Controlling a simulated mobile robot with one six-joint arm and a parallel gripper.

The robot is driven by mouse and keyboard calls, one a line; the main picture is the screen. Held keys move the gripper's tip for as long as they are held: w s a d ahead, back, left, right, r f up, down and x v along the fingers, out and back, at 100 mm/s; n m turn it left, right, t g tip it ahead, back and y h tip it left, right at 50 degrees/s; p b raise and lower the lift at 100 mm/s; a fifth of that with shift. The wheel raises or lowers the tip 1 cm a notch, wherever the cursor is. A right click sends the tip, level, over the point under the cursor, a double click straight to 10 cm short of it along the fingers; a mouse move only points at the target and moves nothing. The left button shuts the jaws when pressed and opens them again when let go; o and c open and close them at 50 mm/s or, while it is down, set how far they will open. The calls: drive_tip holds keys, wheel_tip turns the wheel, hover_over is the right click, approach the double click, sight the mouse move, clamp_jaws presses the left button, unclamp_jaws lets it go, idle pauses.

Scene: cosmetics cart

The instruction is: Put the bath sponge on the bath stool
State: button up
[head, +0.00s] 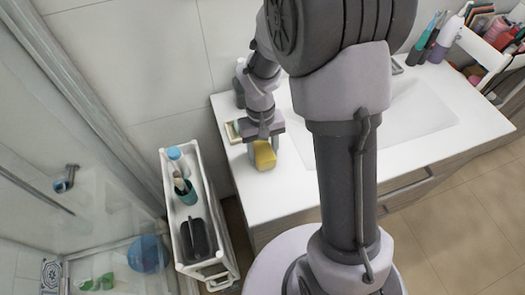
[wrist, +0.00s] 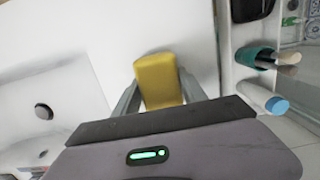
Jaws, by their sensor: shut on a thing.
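The bath sponge is a yellow block (head: 265,156) at the left end of the white counter (head: 292,190) in the head view. My gripper (head: 263,142) points down over that counter and is shut on the sponge. In the wrist view the yellow sponge (wrist: 158,80) sits between the two grey fingers of my gripper (wrist: 158,92). I cannot tell whether the sponge touches the counter or hangs just above it. No bath stool is clearly recognisable. A round blue thing (head: 148,255) shows behind the shower glass at lower left, and I cannot tell what it is.
A narrow white cart (head: 169,216) with a blue-capped bottle (head: 174,153), a teal cup (head: 187,191) and a dark caddy (head: 195,240) stands between counter and shower glass. A sink basin (head: 420,110) is set in the counter. Bottles crowd the far right.

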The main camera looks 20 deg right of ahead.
drive_tip(key=shift+r, duration=0.1)
drive_tip(key=shift+f, duration=0.2)
drive_tip(key=o, duration=1.3)
drive_tip(key=shift+o, duration=0.2)
drive_tip(key=shift+r, duration=0.1)
